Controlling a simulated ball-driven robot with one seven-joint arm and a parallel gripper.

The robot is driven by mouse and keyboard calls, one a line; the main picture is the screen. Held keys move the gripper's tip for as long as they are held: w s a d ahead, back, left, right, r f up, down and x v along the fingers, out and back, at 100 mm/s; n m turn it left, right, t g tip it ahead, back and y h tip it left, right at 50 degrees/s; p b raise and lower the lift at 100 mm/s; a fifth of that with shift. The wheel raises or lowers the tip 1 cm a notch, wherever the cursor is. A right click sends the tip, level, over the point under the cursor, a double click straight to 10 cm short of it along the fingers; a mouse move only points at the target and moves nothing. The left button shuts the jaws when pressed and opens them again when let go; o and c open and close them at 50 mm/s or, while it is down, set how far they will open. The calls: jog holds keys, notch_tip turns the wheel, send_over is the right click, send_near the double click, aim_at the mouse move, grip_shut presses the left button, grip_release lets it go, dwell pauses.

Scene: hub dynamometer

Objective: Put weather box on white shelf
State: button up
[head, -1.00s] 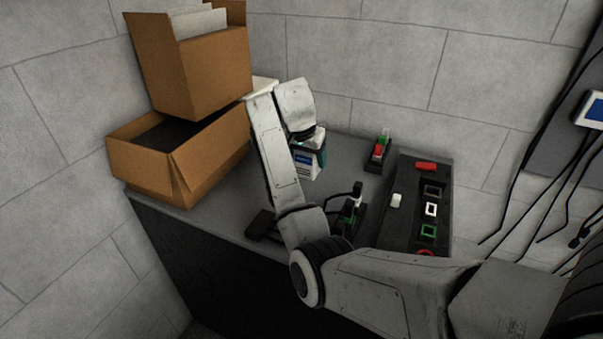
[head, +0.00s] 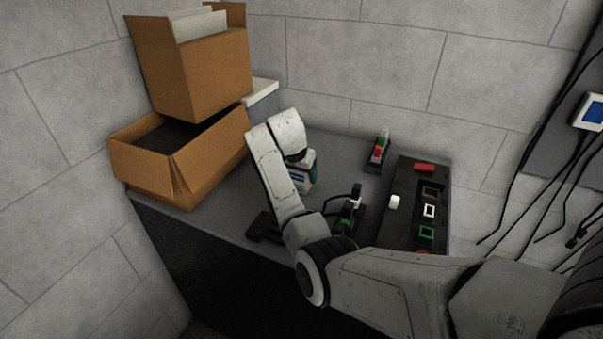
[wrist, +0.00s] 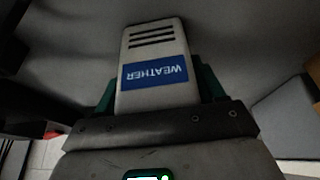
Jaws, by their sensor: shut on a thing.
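The weather box (wrist: 155,65) is pale, with dark slots and a blue label reading WEATHER, upside down in the wrist view. My gripper (wrist: 158,88) is shut on it, with a green finger on each side. In the head view the box (head: 303,177) shows partly below my wrist, over the grey bench top. I cannot tell whether it touches the bench. The white shelf (head: 262,91) shows at the back left of the bench, to the left of and behind my gripper. The cardboard boxes partly hide it.
An open cardboard box (head: 150,172) stands at the bench's left end, with another cardboard box (head: 203,75) holding white sheets above it. A dark panel with coloured frames (head: 408,205) and a small red and green item (head: 379,150) stand on the right. Black clamp-like parts (head: 350,208) are near my arm.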

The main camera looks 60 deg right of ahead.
jog(key=o, duration=1.3)
jog(key=shift+f, duration=0.1)
jog(key=shift+c, duration=0.2)
